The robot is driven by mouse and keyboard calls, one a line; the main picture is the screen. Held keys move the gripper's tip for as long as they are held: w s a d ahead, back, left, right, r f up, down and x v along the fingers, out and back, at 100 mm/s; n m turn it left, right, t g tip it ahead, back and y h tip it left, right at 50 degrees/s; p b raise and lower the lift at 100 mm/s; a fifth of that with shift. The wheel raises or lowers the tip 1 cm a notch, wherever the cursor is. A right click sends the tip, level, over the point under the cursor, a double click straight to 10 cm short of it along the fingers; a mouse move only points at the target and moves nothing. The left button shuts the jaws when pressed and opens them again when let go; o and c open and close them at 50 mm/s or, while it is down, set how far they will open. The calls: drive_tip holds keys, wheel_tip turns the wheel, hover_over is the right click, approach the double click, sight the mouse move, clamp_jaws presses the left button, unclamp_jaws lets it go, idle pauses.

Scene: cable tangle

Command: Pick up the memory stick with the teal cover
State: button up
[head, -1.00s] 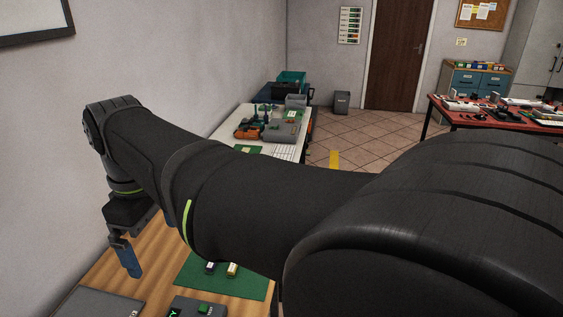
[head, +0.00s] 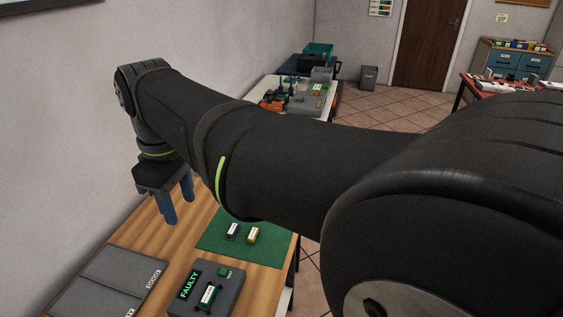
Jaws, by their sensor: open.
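My gripper (head: 178,206), with two blue fingers, is open and empty above the wooden table at the left. On the green mat (head: 268,250) lie a small dark blue memory stick (head: 232,231) and a yellow one (head: 253,236), each with a pale label. They are right of and below my gripper in the picture. A small dark green piece with a white label (head: 210,295) sits on the grey tester (head: 232,292). I cannot tell whether its colour is teal. No clearly teal-covered stick shows. My forearm hides part of the mat's far side.
The tester's display reads FAULTY (head: 189,285), beside a green button (head: 225,271). Grey labelled trays (head: 115,265) lie at the table's front left. The wall (head: 60,130) runs close along the left. Other cluttered benches stand far behind.

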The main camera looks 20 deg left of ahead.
drive_tip(key=n, duration=1.8)
hover_over(210, 290)
wheel_tip(210, 290, down, 14)
wheel_tip(210, 290, down, 18)
drive_tip(key=shift+r, duration=0.25)
clamp_jaws()
